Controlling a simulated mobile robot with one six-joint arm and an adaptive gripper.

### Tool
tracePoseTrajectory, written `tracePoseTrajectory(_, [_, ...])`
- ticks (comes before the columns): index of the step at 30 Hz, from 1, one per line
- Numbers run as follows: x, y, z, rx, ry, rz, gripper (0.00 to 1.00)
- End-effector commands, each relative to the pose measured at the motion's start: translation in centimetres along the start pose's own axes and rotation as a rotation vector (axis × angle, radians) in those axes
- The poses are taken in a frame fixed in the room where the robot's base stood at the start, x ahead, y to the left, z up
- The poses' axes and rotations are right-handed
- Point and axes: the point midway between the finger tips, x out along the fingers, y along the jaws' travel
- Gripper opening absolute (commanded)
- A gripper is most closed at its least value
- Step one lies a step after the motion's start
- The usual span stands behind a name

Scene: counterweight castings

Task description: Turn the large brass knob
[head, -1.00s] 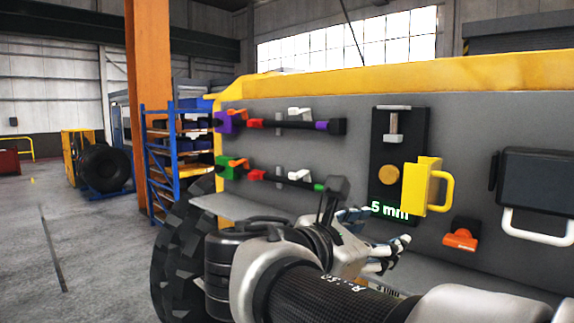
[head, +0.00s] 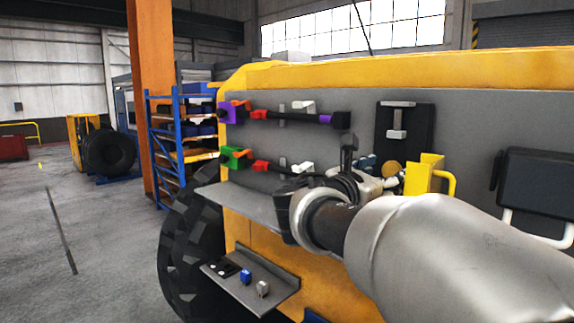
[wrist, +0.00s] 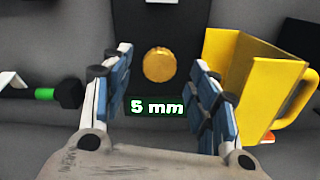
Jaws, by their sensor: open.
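The round brass knob (wrist: 159,65) sits on a black plate on the grey panel, above a green "5 mm" readout (wrist: 158,107). In the wrist view my gripper (wrist: 160,68) is open, with one blue-padded finger to the left of the knob and one to the right. Gaps show between the fingers and the knob, and I cannot tell the depth between them. In the head view the knob (head: 392,168) shows just right of my gripper (head: 380,168), partly hidden by it. The black plate (head: 418,125) carries a grey T-shaped part (head: 397,120) above the knob.
A yellow holder with a handle (wrist: 238,75) stands close to my right finger. A black hose end with a green band (wrist: 62,93) lies to the left. A dark box with a white handle (head: 543,183) is further right. A lower shelf (head: 225,285) holds small blocks.

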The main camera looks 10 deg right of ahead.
Motion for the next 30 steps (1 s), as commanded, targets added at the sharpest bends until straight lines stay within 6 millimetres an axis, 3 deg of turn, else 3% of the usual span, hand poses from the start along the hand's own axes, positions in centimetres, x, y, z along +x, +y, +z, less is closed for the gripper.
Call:
tracePoseTrajectory(6, [2.7,0.0,0.0,-0.001,0.001,-0.002,0.54])
tracePoseTrajectory(17, [3.3,0.0,0.0,0.0,0.001,0.001,0.54])
tracePoseTrajectory(30, [3.2,0.0,0.0,0.0,0.001,0.001,0.26])
